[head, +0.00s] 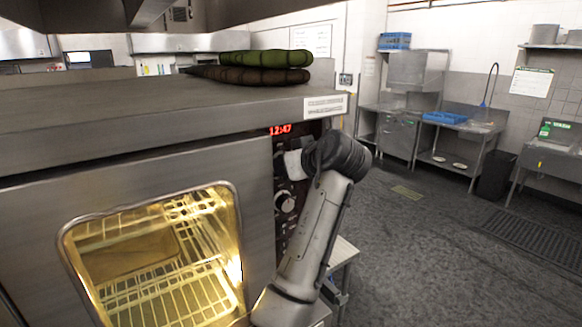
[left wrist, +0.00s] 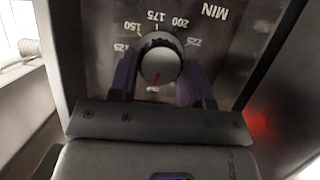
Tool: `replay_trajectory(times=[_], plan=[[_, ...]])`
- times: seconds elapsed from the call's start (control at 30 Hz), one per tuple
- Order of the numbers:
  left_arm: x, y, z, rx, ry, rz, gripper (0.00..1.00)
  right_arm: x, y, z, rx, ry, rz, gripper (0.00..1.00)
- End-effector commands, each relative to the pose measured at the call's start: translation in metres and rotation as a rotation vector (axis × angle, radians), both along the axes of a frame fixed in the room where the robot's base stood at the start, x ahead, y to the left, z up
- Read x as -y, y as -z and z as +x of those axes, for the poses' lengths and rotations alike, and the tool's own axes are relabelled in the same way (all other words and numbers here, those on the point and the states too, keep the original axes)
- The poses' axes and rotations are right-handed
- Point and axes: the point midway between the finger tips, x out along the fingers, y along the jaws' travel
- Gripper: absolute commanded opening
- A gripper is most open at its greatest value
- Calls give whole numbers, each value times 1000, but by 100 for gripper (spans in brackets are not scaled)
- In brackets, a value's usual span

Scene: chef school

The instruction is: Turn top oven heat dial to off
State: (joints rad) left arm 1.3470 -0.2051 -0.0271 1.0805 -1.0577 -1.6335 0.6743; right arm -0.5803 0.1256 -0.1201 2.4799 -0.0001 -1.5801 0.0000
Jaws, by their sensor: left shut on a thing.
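The top heat dial (left wrist: 161,60) is a round knob with a light face and a dark rim on the oven's control panel. Its red mark points down in the left wrist view, with the numbers 125 to 225 printed around the opposite side. My left gripper (left wrist: 160,80) has one finger on each side of the dial and is shut on it. In the head view my left gripper (head: 291,162) reaches the panel just below the red clock display (head: 280,130), and mostly hides this dial. The oven (head: 255,185) has a lit window. My right gripper is not in view.
A second dial (head: 286,201) sits lower on the panel, close to my left arm. Long green and brown padded things (head: 262,67) lie stacked on the oven top. Open floor (head: 430,240) lies to the right, with a steel sink table (head: 455,125) beyond.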

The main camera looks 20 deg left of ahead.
Motion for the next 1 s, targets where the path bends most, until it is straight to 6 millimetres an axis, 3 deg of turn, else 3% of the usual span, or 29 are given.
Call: replay_trajectory(times=[0.4, 0.97, 1.0], plan=[[-1, 0, -2, 142, 1, -87, 21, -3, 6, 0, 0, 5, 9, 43], [-1, -1, -2, 162, 0, -100, 21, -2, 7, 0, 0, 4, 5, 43], [-1, -1, -2, 162, 0, -100, 48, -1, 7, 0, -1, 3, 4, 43]])
